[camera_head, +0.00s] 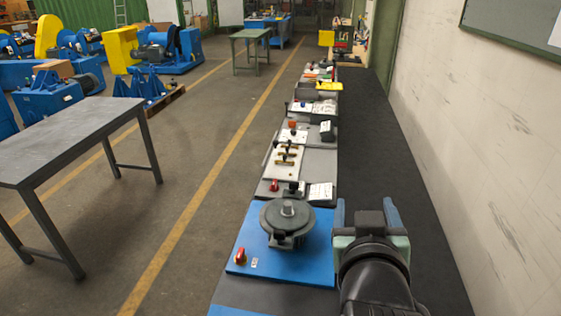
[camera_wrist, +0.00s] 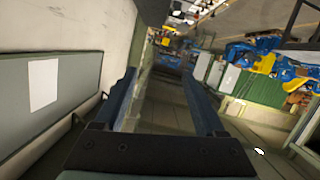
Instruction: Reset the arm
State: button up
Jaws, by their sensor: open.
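My gripper (camera_head: 367,214) is at the lower right in the head view, above the dark strip between the bench and the wall. Its two blue fingers stand apart with nothing between them. In the wrist view the open fingers (camera_wrist: 165,95) frame empty space and look along the room, tilted.
Several boards with small fixtures (camera_head: 290,160) run away along the bench. A pale wall (camera_head: 480,140) stands close on the right. A grey table (camera_head: 75,135) stands at the left. Blue and yellow machines (camera_head: 150,50) stand far left. The floor between is clear.

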jog(key=s+a+r+t+y+b, duration=0.1)
jog(key=a+r+t, duration=0.3)
jog(key=r, duration=0.5)
jog(key=s+a+r+t+y, duration=0.1)
jog(key=a+r+t, duration=0.3)
jog(key=r, duration=0.5)
jog(key=s+a+r+t+y, duration=0.1)
jog(key=s+a+r+t, duration=0.1)
jog(key=r, duration=0.4)
jog(key=s+a+r+n+t+y+b, duration=0.1)
jog(key=s+a+r+t, duration=0.2)
jog(key=s+r, duration=0.3)
jog(key=shift+s+a, duration=0.4)
jog(key=shift+a, duration=0.35)
